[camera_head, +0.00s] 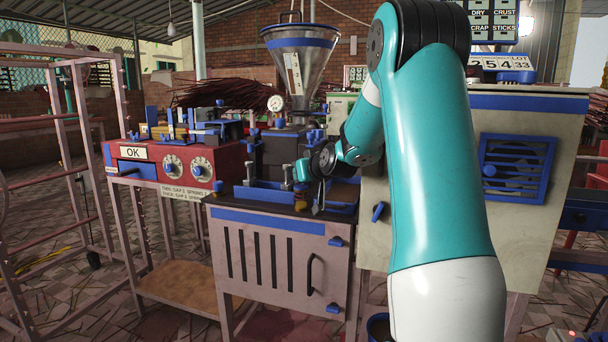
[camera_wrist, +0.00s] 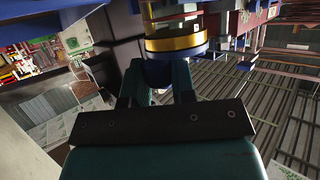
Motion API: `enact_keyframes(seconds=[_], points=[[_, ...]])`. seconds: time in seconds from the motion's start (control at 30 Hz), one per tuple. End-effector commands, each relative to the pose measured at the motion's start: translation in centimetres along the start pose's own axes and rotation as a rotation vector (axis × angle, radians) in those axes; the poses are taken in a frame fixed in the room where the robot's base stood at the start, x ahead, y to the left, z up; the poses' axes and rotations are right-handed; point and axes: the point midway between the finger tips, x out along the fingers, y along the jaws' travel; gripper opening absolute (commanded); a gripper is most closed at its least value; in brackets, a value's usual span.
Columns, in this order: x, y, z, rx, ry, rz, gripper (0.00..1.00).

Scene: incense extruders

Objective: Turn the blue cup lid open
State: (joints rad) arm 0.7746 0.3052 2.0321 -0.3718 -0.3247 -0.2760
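In the wrist view, a round blue part with a yellow ring (camera_wrist: 178,42) stands just beyond my gripper (camera_wrist: 160,72). It looks like the blue cup lid, but I cannot be sure. My two dark fingers are apart, with dark blue between and behind their tips. I cannot tell whether they press on it or only stand beside it. In the head view, my gripper (camera_head: 297,172) is low at the machine's front, over the dark top of the slotted cabinet (camera_head: 270,262). The fingertips and the lid are too small to make out there.
A steel hopper with a blue band (camera_head: 302,62) rises behind the work spot. A red control box (camera_head: 160,163) with dials and an "OK" sign is at the left. A pale cabinet with a blue vent (camera_head: 517,168) stands at the right, close to my arm.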

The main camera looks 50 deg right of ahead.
Motion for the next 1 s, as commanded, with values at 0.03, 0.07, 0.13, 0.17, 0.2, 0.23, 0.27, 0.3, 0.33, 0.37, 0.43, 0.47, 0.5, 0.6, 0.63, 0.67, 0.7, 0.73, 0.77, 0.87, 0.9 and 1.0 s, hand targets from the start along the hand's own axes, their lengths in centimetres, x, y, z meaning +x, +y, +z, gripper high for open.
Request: enact_keyframes(seconds=[0.03,0.07,0.13,0.17,0.2,0.23,0.27,0.3,0.33,0.37,0.43,0.47,0.5,0.6,0.63,0.67,0.7,0.73,0.77,0.87,0.9,1.0], points=[[-0.01,0.01,0.0,0.0,0.0,0.0,0.02],[-0.02,0.01,0.0,0.0,0.0,0.0,0.01],[-0.02,0.01,0.0,0.0,0.0,0.0,0.01],[-0.02,0.0,0.0,0.0,0.0,0.001,0.01],[-0.03,0.0,-0.01,0.001,0.0,0.003,0.01],[-0.03,-0.01,-0.02,0.002,0.0,0.006,0.01],[-0.04,-0.01,-0.02,0.002,0.0,0.009,0.01],[-0.05,-0.04,-0.04,0.005,0.0,0.015,0.01],[-0.05,-0.05,-0.06,0.008,0.0,0.021,0.01],[-0.06,-0.05,-0.08,0.011,0.0,0.03,0.01],[-0.06,-0.14,-0.14,0.02,0.001,0.052,0.01],[-0.07,-0.13,-0.14,0.025,0.0,0.066,0.01],[-0.07,-0.2,-0.14,0.033,0.0,0.085,0.01],[-0.06,-0.28,-0.15,0.057,0.0,0.145,0.01],[-0.05,-0.32,-0.14,0.065,-0.001,0.166,0.01],[-0.04,-0.32,-0.13,0.075,0.0,0.188,0.01],[-0.02,-0.36,-0.13,0.088,0.0,0.22,0.01],[0.01,-0.43,-0.11,0.098,0.0,0.243,0.01],[0.02,-0.42,-0.08,0.109,0.0,0.268,0.01],[0.11,-0.48,0.02,0.145,0.0,0.354,0.01],[0.14,-0.47,0.05,0.161,0.0,0.39,0.01],[0.17,-0.43,0.1,0.197,0.001,0.479,0.01]])
